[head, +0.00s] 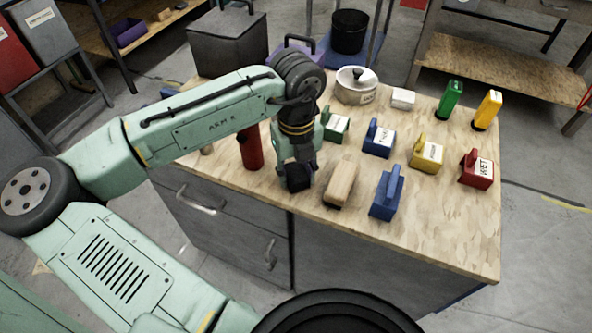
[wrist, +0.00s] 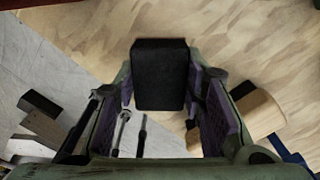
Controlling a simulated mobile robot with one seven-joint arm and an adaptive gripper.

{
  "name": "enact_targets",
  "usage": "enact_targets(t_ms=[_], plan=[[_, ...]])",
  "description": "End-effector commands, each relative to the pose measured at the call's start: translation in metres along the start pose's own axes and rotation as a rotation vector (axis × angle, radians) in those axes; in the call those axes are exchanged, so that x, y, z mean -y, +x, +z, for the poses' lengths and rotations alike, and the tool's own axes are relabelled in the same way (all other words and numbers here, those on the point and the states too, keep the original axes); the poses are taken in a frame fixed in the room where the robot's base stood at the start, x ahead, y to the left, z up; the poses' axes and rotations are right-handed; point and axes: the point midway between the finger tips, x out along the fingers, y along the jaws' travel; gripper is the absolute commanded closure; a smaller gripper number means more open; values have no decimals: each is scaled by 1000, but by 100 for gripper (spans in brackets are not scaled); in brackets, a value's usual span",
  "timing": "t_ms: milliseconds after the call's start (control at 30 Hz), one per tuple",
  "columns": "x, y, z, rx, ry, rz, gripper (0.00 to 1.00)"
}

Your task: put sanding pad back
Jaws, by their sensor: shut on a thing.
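A black block, which looks like the sanding pad (wrist: 160,75), sits between the two purple-lined fingers of my gripper (wrist: 163,108) in the wrist view. In the head view the dark block (head: 299,177) shows under my gripper (head: 296,160), at the front edge of the wooden worktop (head: 460,235). My gripper is shut on it. I cannot tell whether the block touches the worktop. Coloured handled blocks with labels stand to the right: green (head: 336,123), blue (head: 378,138), yellow (head: 426,153) and red (head: 476,168).
A pale wooden block (head: 341,184) lies close to the right of my gripper, with an unlabelled blue handled block (head: 386,193) beyond it. A red cylinder (head: 250,148) stands close to the left. The front right worktop is clear.

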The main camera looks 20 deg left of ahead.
Motion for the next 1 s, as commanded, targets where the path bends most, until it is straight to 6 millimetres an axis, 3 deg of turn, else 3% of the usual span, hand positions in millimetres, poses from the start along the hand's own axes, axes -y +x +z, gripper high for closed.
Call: enact_targets(t_ms=[100,133,400,767,867,1000], plan=[[0,5,-1,-2,1,-2,89],[0,4,0,-1,1,-1,61],[0,3,0,-1,1,0,43],[0,0,0,1,0,1,43],[1,-10,0,1,0,-2,43],[1,-37,0,2,2,-4,43]])
